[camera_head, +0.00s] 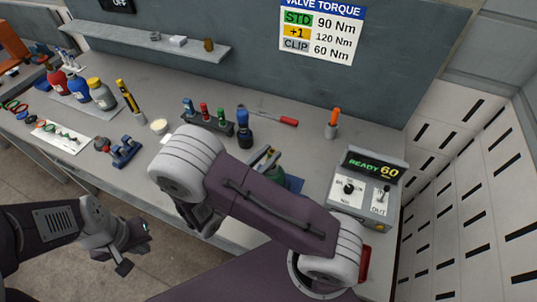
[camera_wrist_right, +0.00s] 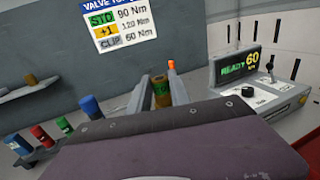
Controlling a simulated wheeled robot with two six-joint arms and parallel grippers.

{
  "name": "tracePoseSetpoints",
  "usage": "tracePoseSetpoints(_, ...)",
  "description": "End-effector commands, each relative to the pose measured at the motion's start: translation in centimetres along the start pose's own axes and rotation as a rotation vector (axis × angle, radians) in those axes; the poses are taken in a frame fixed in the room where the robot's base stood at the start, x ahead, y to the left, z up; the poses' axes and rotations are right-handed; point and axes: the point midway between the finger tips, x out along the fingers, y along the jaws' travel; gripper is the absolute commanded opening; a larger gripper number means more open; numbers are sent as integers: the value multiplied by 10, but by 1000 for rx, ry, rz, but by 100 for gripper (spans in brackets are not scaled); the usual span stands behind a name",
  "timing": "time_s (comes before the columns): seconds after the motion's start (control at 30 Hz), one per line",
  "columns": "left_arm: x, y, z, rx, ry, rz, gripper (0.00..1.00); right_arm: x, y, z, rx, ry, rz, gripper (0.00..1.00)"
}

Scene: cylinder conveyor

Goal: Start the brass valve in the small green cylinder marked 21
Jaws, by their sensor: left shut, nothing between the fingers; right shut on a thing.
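My right gripper (camera_head: 266,155) is shut on the brass valve, above the bench behind my right forearm. In the right wrist view the brass valve (camera_wrist_right: 160,90) sits upright between the two fingers. A small green cylinder (camera_head: 277,176) shows just below the gripper in the head view, mostly hidden by my arm. Its mark cannot be read, and the contact between valve and cylinder is hidden. My left gripper (camera_head: 130,252) is shut and empty, low at the left, off the bench's front edge.
A torque unit (camera_head: 362,190) reading READY 60 stands at the right. Several cylinders (camera_head: 101,93) stand at the left. A sign (camera_head: 320,32) lists torques.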

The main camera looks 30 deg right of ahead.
Motion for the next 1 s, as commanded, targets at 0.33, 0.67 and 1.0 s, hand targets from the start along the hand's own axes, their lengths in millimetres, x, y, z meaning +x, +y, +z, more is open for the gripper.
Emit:
tracePoseSetpoints(0.33,7,0,1,0,0,0,0,0,0,-10,0,-1,0,0)
tracePoseSetpoints(0.67,10,0,1,0,0,0,0,0,0,-15,0,0,0,46)
tracePoseSetpoints(1.0,10,0,1,0,0,0,0,0,0,-14,0,1,0,49)
